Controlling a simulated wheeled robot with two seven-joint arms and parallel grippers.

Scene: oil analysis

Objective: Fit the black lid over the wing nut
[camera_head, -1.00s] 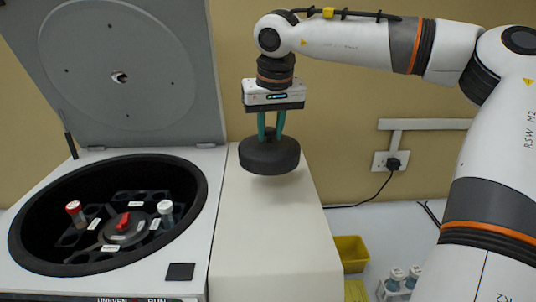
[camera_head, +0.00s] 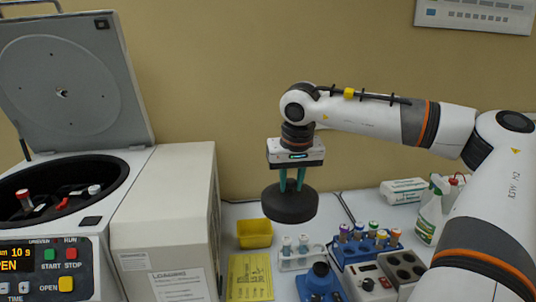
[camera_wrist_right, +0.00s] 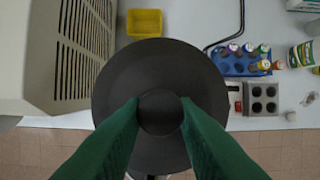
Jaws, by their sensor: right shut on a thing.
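The black lid (camera_head: 289,206) is a round dark disc with a central knob. My right gripper (camera_head: 291,185) is shut on its knob with green fingers and holds it in the air, right of the centrifuge, roughly level. In the right wrist view the fingers pinch the knob, and the lid (camera_wrist_right: 160,62) hides what is below it. The red wing nut (camera_head: 62,203) sits at the rotor centre in the open centrifuge bowl (camera_head: 118,178), far left and well apart from the lid. The bowl's front rim partly hides the rotor. My left gripper is not in view.
The centrifuge cover (camera_head: 70,85) stands raised behind the bowl. A red-capped tube (camera_head: 24,198) and a white-capped tube (camera_head: 94,190) stand in the rotor. On the bench are a yellow bin (camera_head: 254,235), a blue tube rack (camera_head: 365,250) and spray bottles (camera_head: 430,215).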

